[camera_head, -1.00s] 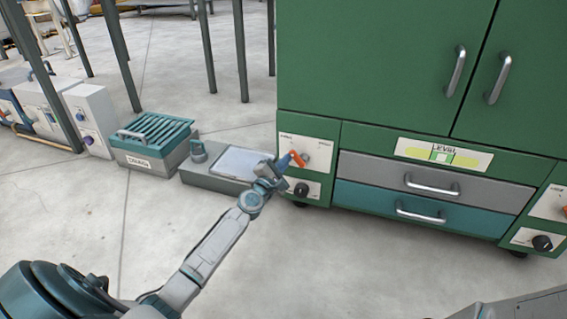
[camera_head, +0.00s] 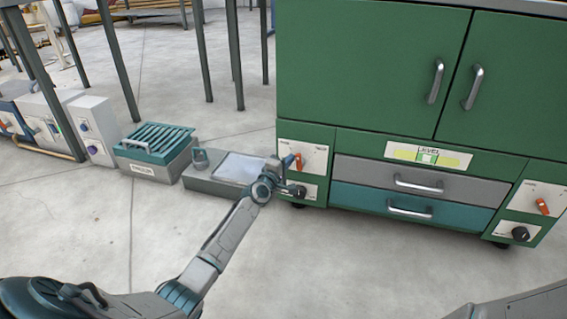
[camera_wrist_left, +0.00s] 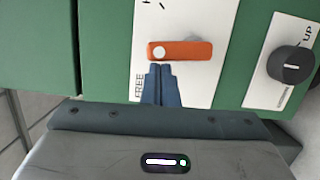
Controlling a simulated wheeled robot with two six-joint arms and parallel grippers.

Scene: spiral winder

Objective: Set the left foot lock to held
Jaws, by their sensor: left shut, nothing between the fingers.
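The left foot lock is an orange lever (camera_head: 298,162) on a white panel (camera_head: 317,154) at the lower left of the green cabinet. In the head view it hangs nearly straight down. In the left wrist view the lever (camera_wrist_left: 180,50) lies crosswise, its pale pivot at the left. The word FREE shows at the near left; the start of another label is cut off at the top edge. My left gripper (camera_head: 288,161) is shut and empty. In the wrist view its blue fingertips (camera_wrist_left: 160,68) are at the lever's near edge; I cannot tell whether they touch.
A black knob (camera_head: 300,191) sits below the lever; it also shows in the wrist view (camera_wrist_left: 290,65). Drawers with handles (camera_head: 418,186) and a level gauge (camera_head: 428,155) are to the right. A second orange lever (camera_head: 542,207) is far right. A grey box (camera_head: 210,182) stands left on the floor.

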